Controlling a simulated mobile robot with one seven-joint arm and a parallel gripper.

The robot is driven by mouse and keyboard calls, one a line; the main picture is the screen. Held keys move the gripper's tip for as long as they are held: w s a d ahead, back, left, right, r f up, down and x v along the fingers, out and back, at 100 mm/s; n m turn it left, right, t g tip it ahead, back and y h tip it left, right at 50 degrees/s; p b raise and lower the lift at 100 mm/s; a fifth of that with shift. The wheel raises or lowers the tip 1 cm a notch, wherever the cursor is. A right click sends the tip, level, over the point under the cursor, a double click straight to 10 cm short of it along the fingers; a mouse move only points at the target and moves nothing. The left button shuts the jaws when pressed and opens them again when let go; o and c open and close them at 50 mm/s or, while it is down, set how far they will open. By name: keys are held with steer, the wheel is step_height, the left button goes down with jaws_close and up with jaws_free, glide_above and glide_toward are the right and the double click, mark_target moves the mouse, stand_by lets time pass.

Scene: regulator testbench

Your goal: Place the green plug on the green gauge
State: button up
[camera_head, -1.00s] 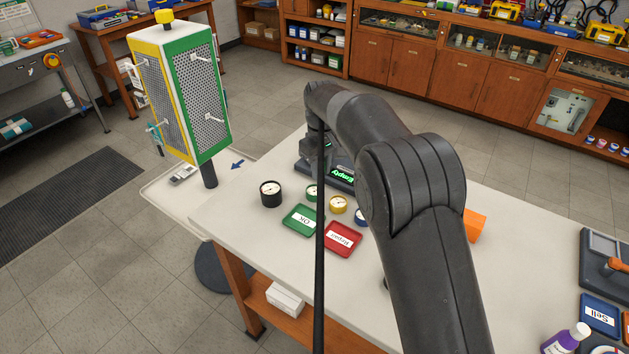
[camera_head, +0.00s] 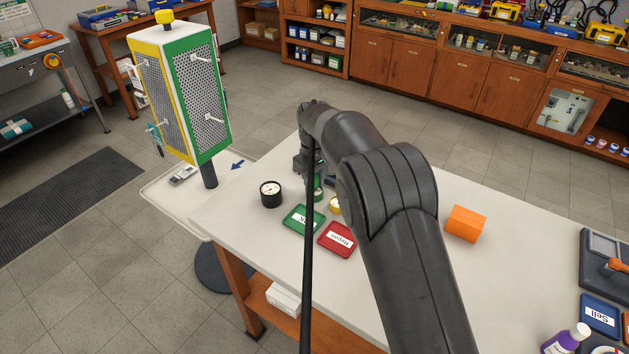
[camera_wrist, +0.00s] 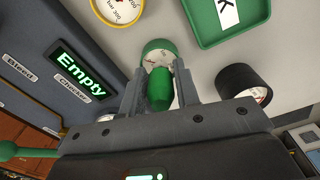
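The green plug (camera_wrist: 160,90) is between the two fingers of my gripper (camera_wrist: 160,75) in the wrist view, and the fingers look shut on it. The green gauge (camera_wrist: 157,46), with a white dial, lies just beyond the plug. The plug's far end overlaps the gauge's near edge in the picture; I cannot tell whether they touch. In the head view the green gauge (camera_head: 318,192) shows partly behind my arm, beside the green tray. My gripper is over that part of the table, and the plug is hidden there.
A black gauge (camera_head: 270,193) stands left of the green OK tray (camera_head: 294,224). A red Repair tray (camera_head: 330,248) and a yellow gauge (camera_head: 335,206) are close by. The checker box (camera_wrist: 45,65) displays "Empty". An orange block (camera_head: 466,224) lies right of my arm.

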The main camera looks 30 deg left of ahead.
mark_target(315, 175)
steer(key=shift+o, duration=1.4)
step_height(315, 175, up, 12)
steer(key=shift+r, duration=0.15)
